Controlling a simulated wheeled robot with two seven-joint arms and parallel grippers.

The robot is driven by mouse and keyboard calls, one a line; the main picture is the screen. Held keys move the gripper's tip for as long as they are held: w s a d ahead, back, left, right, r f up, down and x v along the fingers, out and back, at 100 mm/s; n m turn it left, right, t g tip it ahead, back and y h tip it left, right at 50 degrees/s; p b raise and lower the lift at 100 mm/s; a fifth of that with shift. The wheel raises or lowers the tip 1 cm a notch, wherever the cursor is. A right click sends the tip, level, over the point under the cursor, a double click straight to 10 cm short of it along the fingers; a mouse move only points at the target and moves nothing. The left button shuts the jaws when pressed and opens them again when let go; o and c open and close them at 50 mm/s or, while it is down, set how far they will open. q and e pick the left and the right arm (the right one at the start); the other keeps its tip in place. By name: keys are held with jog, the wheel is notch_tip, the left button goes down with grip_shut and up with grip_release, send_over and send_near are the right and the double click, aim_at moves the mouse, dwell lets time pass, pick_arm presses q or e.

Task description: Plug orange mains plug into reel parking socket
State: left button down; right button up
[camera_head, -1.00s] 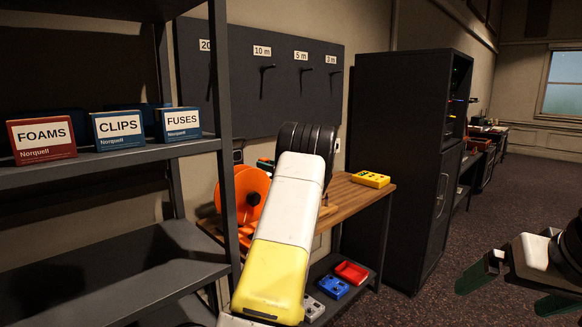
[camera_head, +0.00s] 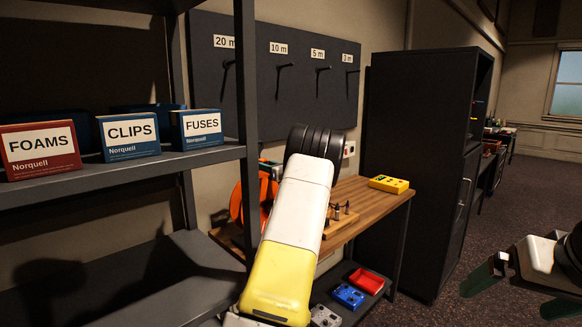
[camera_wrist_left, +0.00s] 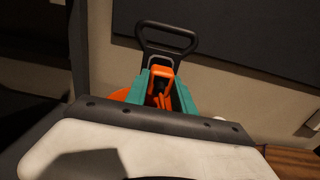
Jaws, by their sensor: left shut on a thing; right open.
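The orange reel (camera_head: 238,203) stands at the left end of the wooden bench, mostly hidden behind my left arm and the shelf post. Its black handle (camera_wrist_left: 167,38) shows beyond my left fingers in the left wrist view. My left gripper (camera_wrist_left: 161,92) has green fingers shut on an orange piece, apparently the orange mains plug (camera_wrist_left: 161,74). In the head view this gripper (camera_head: 270,168) shows only as a bit of green by the reel. I cannot make out the parking socket, nor whether the plug touches it. My right gripper (camera_head: 522,290) is open and empty at lower right.
A dark shelf (camera_head: 130,166) with boxes stands close on the left. The wooden bench (camera_head: 370,205) carries a yellow box (camera_head: 389,184) and a small wooden rack (camera_head: 340,221). A black cabinet (camera_head: 415,170) stands right of it.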

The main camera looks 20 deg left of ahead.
pick_arm(q)
jog(key=shift+w+a, duration=0.15)
jog(key=shift+a, duration=0.15)
jog(key=shift+a, duration=0.15)
jog(key=shift+w+a, duration=0.3)
jog(key=shift+a, duration=0.35)
jog(key=shift+w+a, duration=0.2)
jog(key=shift+a, duration=0.35)
dwell(1.9)
jog(key=c, duration=1)
grip_release()
jog(key=shift+d, duration=0.1)
jog(key=v, duration=0.7)
jog(key=shift+d, duration=0.25)
